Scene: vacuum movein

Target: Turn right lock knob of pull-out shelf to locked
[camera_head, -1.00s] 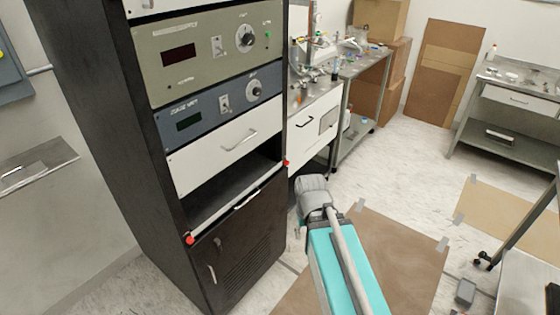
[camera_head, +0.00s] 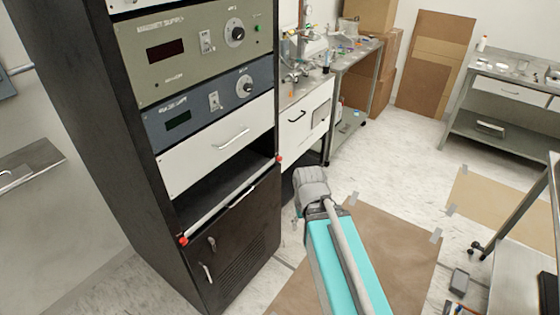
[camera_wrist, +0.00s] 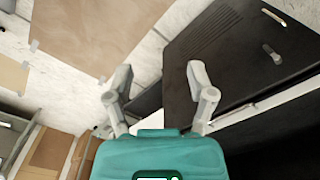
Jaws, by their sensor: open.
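The pull-out shelf (camera_head: 232,194) sits in an opening of the black rack, with a pale front edge. Its right lock knob (camera_head: 279,159) is a small red knob at the right end of that edge; its turned position is too small to tell. The left lock knob (camera_head: 183,240) is also red. My gripper (camera_wrist: 160,82) is open, with nothing between its fingers in the wrist view. In the head view my arm hides most of it, in front and right of the rack. I make out no red knob in the wrist view.
The black lower door (camera_head: 236,243) with handles is below the shelf; it also shows in the wrist view (camera_wrist: 235,65). A white drawer (camera_head: 222,140) is above. A bench (camera_head: 305,120) stands right of the rack. Brown sheets (camera_head: 385,250) are taped to the open floor.

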